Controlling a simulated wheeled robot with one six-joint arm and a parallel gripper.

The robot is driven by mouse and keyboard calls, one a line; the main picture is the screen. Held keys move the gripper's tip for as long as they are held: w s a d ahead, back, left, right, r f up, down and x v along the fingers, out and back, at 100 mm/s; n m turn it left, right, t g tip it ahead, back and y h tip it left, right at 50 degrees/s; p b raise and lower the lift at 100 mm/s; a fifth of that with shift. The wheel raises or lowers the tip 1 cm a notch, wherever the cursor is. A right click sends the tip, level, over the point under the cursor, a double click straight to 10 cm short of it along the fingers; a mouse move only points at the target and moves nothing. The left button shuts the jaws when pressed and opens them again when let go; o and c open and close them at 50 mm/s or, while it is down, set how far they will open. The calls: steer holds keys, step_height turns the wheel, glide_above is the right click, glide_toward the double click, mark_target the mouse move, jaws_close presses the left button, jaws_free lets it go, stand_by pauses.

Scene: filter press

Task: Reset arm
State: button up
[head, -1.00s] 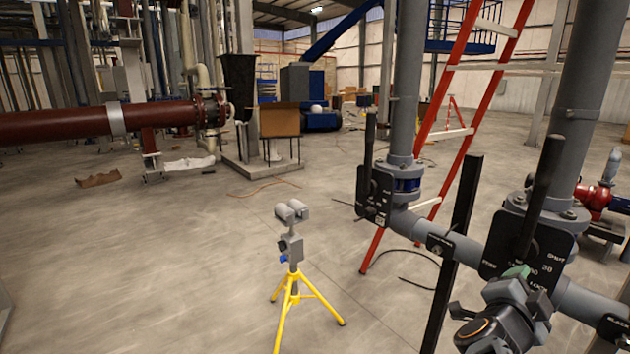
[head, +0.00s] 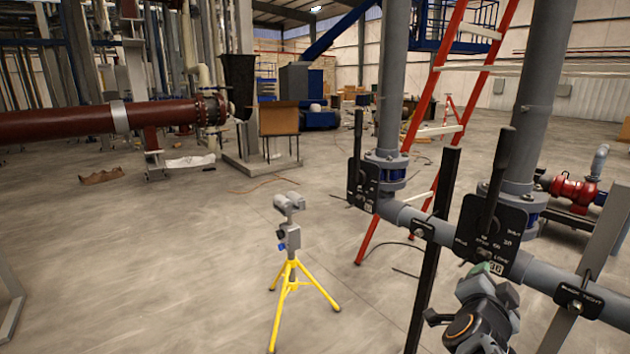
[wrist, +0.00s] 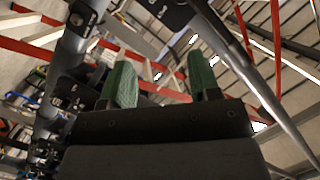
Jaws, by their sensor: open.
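My gripper (wrist: 162,84) is open and empty in the wrist view, with its two green finger pads apart and pointing up in the picture. In the head view my gripper (head: 492,268) shows at the lower right, seen from behind, partly hidden by my own wrist. It is in front of the grey horizontal pipe and just below the black plate of the nearer valve (head: 492,232). I cannot tell whether it touches the pipe.
A second valve (head: 362,180) with a black lever sits further left on the pipe (head: 440,230). A red ladder (head: 420,120) leans behind. A yellow tripod (head: 290,280) stands at the lower middle. Open concrete floor lies to the left.

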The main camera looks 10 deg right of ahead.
steer(key=w+a+f+n+y+p, duration=0.1)
steer(key=w+a+f+n+y, duration=0.15)
steer(key=a+n+y, duration=0.35)
steer(key=w+a+f+n+y+p, duration=0.1)
steer(key=w+a+f+n+y, duration=0.15)
steer(key=a, duration=0.55)
steer(key=s+a+f+n+g+y+p, duration=0.1)
steer(key=s+a+f+n+g+y, duration=0.2)
steer(key=s+a+n+g, duration=0.4)
steer(key=s+a+n+y, duration=0.1)
steer(key=a+n, duration=0.1)
steer(key=a, duration=0.1)
steer(key=shift+a+f, duration=0.25)
steer(key=shift+f, duration=0.15)
